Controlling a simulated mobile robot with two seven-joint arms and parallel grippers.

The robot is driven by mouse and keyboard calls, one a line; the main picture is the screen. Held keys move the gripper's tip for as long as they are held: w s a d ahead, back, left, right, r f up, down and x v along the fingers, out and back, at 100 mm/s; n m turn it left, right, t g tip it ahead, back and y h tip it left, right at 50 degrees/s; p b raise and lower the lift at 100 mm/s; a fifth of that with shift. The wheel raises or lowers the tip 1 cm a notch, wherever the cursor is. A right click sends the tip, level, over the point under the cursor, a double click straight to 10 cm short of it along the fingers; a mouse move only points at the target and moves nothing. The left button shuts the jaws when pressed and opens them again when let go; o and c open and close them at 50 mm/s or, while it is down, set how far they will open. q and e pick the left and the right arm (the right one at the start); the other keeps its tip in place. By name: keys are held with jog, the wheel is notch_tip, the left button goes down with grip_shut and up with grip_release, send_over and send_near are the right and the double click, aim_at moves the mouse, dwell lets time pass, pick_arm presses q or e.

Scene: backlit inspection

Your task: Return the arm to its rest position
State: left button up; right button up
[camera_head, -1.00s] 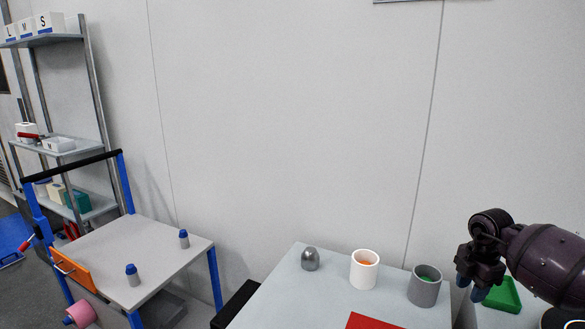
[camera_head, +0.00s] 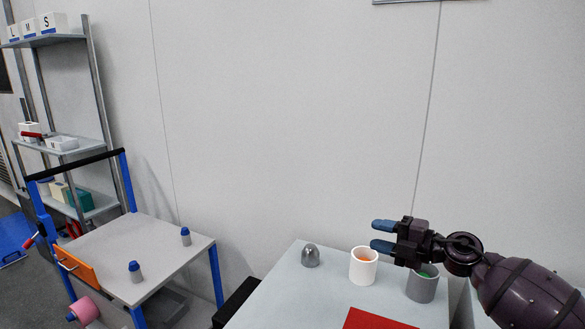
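My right arm comes in from the lower right. Its gripper (camera_head: 382,235) points left and hangs above the table, in front of the wall. Its two blue fingertips stand apart with a gap between them, and nothing shows in the gap. In the picture the gripper lies just above a white cup (camera_head: 363,270) with orange inside. Its wrist covers part of the rim of a grey cup (camera_head: 422,288) with green inside. My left gripper is not in view.
A grey dome-shaped piece (camera_head: 310,256) and a red sheet (camera_head: 372,320) are on the table (camera_head: 276,300). At left stands a cart (camera_head: 165,252) with two blue-topped pieces (camera_head: 136,272) (camera_head: 186,237), before a shelf rack (camera_head: 85,147).

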jog(key=s+d+f+m+h, duration=0.2)
jog(key=s+f+m+h, duration=0.2)
jog(key=s+f+m, duration=0.5)
jog(key=s+d+f+m+t+h, duration=0.1)
jog(key=s+d+f+m+h, duration=0.2)
jog(key=s+f+m, duration=0.6)
jog(key=s+d+f+m+h, duration=0.2)
jog(key=s+f+m+h, duration=0.5)
jog(key=s+f, duration=0.6)
jog(key=s+m, duration=0.1)
jog(key=s, duration=0.6)
jog(key=shift+d+f+m, duration=0.35)
jog(key=shift+m, duration=0.05)
